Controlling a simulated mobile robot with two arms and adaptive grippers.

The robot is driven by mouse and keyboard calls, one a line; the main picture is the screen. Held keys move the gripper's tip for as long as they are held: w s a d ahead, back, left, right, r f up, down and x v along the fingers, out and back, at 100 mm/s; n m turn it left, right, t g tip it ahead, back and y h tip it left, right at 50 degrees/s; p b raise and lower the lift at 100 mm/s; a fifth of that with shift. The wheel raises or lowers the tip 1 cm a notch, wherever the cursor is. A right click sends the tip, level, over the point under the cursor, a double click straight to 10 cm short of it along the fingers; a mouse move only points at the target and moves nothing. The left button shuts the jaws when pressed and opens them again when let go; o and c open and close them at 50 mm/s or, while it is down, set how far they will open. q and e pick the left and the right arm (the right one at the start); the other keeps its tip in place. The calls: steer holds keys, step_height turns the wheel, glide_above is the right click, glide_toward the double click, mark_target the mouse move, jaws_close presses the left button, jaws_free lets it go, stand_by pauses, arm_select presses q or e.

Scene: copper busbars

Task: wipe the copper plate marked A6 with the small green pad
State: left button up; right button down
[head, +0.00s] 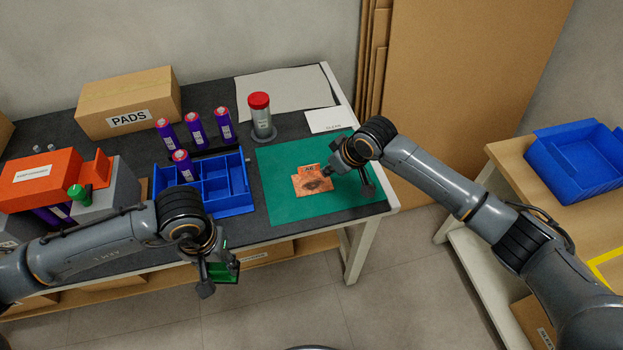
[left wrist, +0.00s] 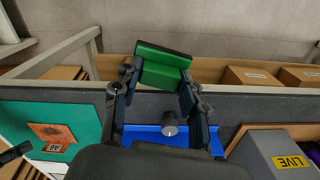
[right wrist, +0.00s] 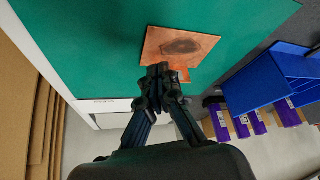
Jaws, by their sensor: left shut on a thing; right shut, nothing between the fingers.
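The copper plate marked A6 (head: 303,185) lies on the green mat (head: 285,210), with a dark smudge on its face. It also shows in the left wrist view (left wrist: 50,131) and the right wrist view (right wrist: 205,42). My left gripper (head: 222,275) is shut on the small green pad (left wrist: 160,75), which has a dark layer along one side. It holds the pad in front of the bench's front edge, away from the plate. My right gripper (right wrist: 158,70) is shut and empty at the plate's edge, hiding part of the tab. I cannot tell whether it touches the plate.
A blue divided tray (head: 232,193) stands left of the mat. Behind are purple bottles (head: 195,122), a red-capped container (head: 261,115), a PADS box (head: 130,103) and a CLEAN card (head: 328,121). A blue bin (head: 575,165) sits on the right table.

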mark_target(324, 180)
arm_select(q)
steer(key=shift+f+b, duration=0.5)
steer(key=shift+f, duration=0.05)
arm_select(e)
steer(key=shift+f, duration=1.55)
arm_select(q)
steer(key=shift+r, duration=0.2)
arm_select(e)
steer(key=shift+r, duration=0.15)
